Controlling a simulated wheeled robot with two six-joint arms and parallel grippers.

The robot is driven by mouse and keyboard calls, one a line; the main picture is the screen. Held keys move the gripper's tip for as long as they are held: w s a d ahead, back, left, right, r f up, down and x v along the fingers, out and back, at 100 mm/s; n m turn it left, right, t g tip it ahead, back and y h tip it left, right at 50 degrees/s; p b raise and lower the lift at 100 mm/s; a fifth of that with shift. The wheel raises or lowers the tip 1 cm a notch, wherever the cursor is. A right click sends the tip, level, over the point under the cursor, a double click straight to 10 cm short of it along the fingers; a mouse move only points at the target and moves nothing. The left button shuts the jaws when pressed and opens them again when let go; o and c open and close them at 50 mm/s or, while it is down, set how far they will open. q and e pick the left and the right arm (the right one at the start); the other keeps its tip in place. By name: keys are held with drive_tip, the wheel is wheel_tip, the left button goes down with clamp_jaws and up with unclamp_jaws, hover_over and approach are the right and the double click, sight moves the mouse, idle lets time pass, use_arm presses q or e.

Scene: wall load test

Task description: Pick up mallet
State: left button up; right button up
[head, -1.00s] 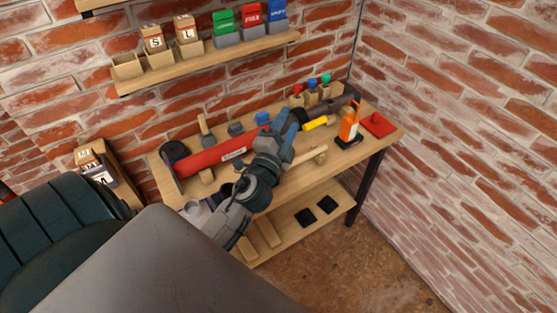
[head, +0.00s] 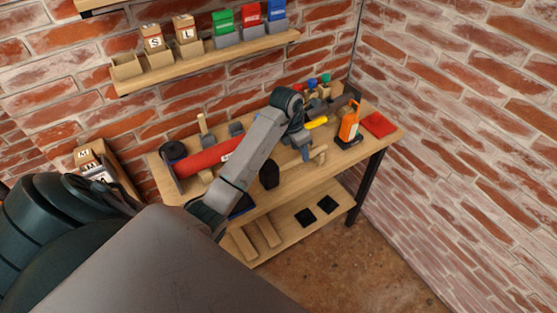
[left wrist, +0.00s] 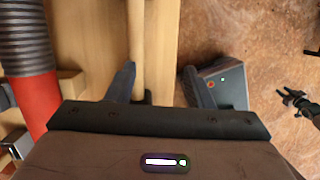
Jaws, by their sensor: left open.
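The mallet lies on the workbench. Its dark head (head: 270,173) shows beside my left forearm in the head view, and its pale wooden handle (head: 319,154) shows farther right. My left gripper (head: 307,153) points down at the handle and partly hides it. In the left wrist view the handle (left wrist: 137,35) runs between the open fingers of my left gripper (left wrist: 160,84), close to the left finger. The right finger is out past the bench edge, over the floor. A small dark claw shape at the right of that view may be my right gripper (left wrist: 296,101).
The workbench (head: 345,160) stands against brick walls. A red tube (head: 200,162) lies left of my arm. An orange bottle (head: 349,122) and a red item (head: 379,124) are at the right end. A shelf with bins (head: 205,53) hangs above.

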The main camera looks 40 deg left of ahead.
sight(284, 165)
use_arm(q)
drive_tip(key=a, duration=0.1)
drive_tip(key=s+a+g+y, duration=0.1)
drive_tip(key=a, duration=0.1)
drive_tip(key=shift+s+a+r+g+y, duration=0.15)
drive_tip(key=shift+r+g+y, duration=0.15)
drive_tip(key=shift+g, duration=0.1)
drive_tip(key=shift+s+a, duration=0.2)
drive_tip(key=shift+n, duration=0.3)
wheel_tip(284, 165, down, 6)
drive_tip(key=b, duration=0.6)
drive_tip(key=shift+f, duration=0.1)
drive_tip(key=f+b, duration=0.3)
drive_tip(key=f, duration=0.1)
drive_tip(key=shift+s+a, duration=0.2)
drive_tip(key=shift+s, duration=0.05)
drive_tip(key=shift+f, duration=0.25)
drive_tip(key=shift+r, duration=0.1)
clamp_jaws()
